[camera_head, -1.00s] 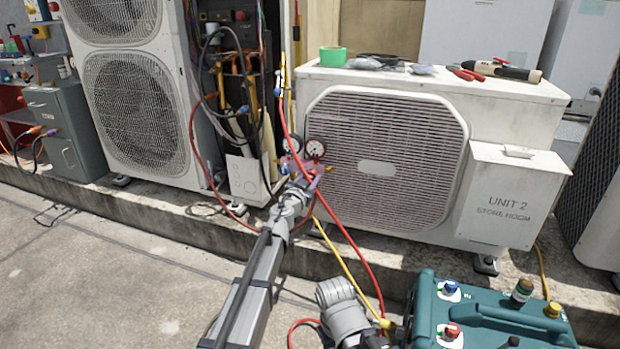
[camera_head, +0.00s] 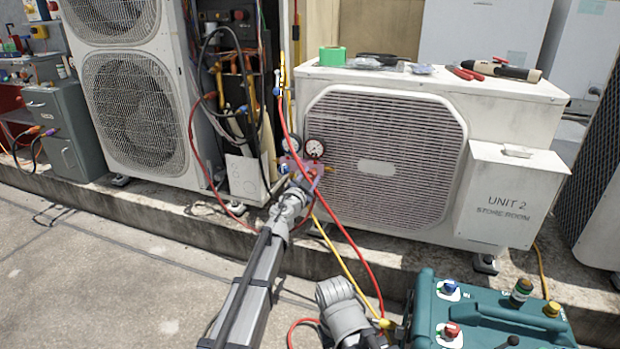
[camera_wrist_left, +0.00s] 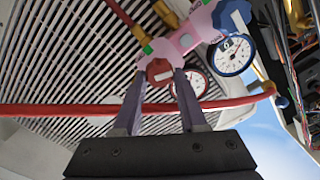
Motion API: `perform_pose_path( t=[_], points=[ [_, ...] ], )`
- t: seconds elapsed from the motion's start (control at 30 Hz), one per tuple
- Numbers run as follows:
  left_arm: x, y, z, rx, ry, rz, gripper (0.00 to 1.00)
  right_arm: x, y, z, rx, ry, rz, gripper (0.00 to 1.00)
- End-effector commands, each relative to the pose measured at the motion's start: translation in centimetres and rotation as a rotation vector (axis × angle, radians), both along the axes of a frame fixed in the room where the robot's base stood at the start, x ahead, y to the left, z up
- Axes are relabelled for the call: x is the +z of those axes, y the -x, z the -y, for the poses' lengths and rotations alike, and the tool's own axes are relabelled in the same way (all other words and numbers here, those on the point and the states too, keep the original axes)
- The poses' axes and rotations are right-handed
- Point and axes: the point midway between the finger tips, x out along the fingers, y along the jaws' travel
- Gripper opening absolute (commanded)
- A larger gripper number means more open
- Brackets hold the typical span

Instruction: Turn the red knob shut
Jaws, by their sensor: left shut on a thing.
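The red knob (camera_wrist_left: 160,71) is on a pink gauge manifold (camera_wrist_left: 186,41) in the left wrist view. My left gripper (camera_wrist_left: 161,78) has its two fingers on either side of the knob, shut on it. In the head view the left gripper (camera_head: 303,184) reaches the manifold (camera_head: 296,165) in front of the fan unit, and the knob is too small to make out clearly. A gauge with a red rim (camera_wrist_left: 192,83) and one with a blue rim (camera_wrist_left: 235,54) sit beside it. My right gripper's fingers do not show.
A red hose (camera_wrist_left: 60,110) crosses close to my left fingers, and a yellow hose (camera_head: 345,268) runs down to the right. A teal machine (camera_head: 490,318) stands at the lower right. The UNIT 2 condenser (camera_head: 535,91) is behind the manifold. Open paving lies at the left.

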Motion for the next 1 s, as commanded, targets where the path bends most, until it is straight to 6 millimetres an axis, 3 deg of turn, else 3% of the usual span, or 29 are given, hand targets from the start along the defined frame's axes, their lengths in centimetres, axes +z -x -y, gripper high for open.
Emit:
perform_pose_path(
  t=[0.13,0.17,0.4,0.77,1.0],
  points=[
    [0.0,0.0,0.0,0.001,0.001,-0.001,0.00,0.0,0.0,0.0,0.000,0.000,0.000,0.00],
    [0.0,0.0,0.0,0.001,0.001,-0.001,0.44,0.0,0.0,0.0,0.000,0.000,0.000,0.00],
    [0.0,0.0,0.0,0.001,0.002,0.000,0.71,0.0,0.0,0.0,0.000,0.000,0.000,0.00],
    [0.0,0.4,-0.2,0.001,0.002,0.000,0.71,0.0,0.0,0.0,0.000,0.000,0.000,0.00],
    [0.0,3.2,-1.1,0.001,0.002,-0.001,0.71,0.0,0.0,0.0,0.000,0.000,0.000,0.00]
  ],
)
